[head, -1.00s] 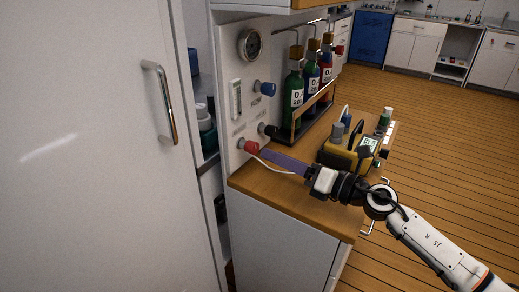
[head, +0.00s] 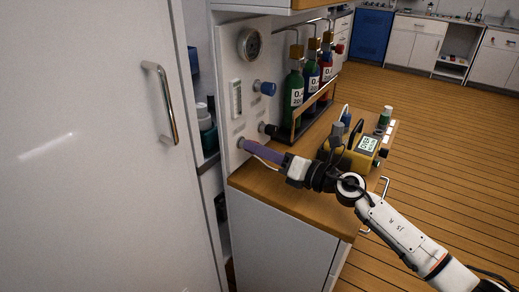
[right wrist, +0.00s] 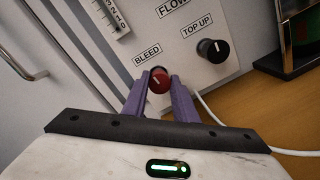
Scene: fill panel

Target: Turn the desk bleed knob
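The red bleed knob (right wrist: 158,81) sits low on the white panel beside the BLEED label (right wrist: 147,54) in the right wrist view. My right gripper (right wrist: 159,88) has its two purple fingers on either side of this knob, very close to its edges. I cannot tell whether they press on it. In the head view the right gripper (head: 248,144) reaches the panel (head: 233,68) from the right, and its fingers hide the knob. My left gripper is not in view.
A black TOP UP knob (right wrist: 212,50) is up and right of the bleed knob. A blue knob (head: 265,88) and a gauge (head: 250,43) are higher. Bottles (head: 294,90) stand in a rack. A yellow device (head: 350,152) and a pale tube lie near my arm over the wooden counter (head: 270,190).

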